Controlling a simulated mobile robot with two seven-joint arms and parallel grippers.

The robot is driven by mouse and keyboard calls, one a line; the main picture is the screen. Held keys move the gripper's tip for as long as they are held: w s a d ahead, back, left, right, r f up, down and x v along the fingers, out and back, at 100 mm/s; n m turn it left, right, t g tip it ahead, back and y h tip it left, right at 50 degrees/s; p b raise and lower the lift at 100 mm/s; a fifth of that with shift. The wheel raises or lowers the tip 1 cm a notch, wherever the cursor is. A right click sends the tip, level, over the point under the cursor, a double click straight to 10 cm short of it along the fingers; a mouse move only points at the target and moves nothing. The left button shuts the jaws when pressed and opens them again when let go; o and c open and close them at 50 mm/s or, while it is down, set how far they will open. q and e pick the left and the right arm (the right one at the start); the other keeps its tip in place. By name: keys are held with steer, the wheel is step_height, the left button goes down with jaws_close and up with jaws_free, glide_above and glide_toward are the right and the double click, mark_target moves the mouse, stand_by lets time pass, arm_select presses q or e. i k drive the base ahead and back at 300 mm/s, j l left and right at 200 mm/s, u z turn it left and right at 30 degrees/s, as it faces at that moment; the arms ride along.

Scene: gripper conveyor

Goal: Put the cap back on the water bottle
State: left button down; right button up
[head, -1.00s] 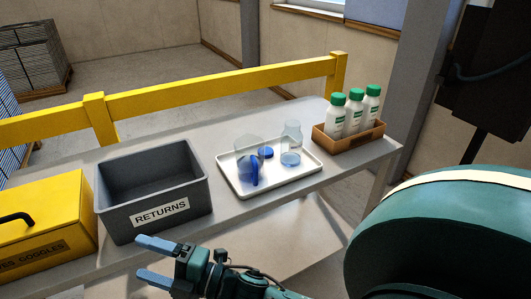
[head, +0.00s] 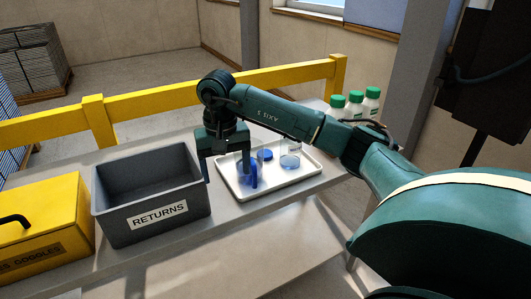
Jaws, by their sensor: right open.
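My right gripper (head: 225,175) points down, open, over the left end of the white tray (head: 308,175). One finger is near the tray's left rim, and the other is in front of or close to a clear rounded item with a blue part (head: 251,176). I cannot tell whether it touches that item. The blue cap (head: 267,154) lies on the tray, right of the gripper. The clear water bottle (head: 290,159) stands uncapped right of the cap, its upper part hidden by my right forearm. My left gripper is not in view.
A grey RETURNS bin (head: 150,208) stands just left of the gripper. A yellow goggles box (head: 45,225) is further left. Several white bottles with green caps (head: 354,100) stand behind my right arm. A yellow rail (head: 170,98) runs behind the table (head: 240,215).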

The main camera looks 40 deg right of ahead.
mark_target(290, 150)
steer(key=i+l, duration=0.1)
steer(key=l, duration=0.2)
steer(key=i+l, duration=0.15)
steer(key=l, duration=0.15)
steer(key=i+l, duration=0.1)
steer(key=l, duration=0.25)
steer(key=i+l, duration=0.15)
steer(key=l, duration=0.15)
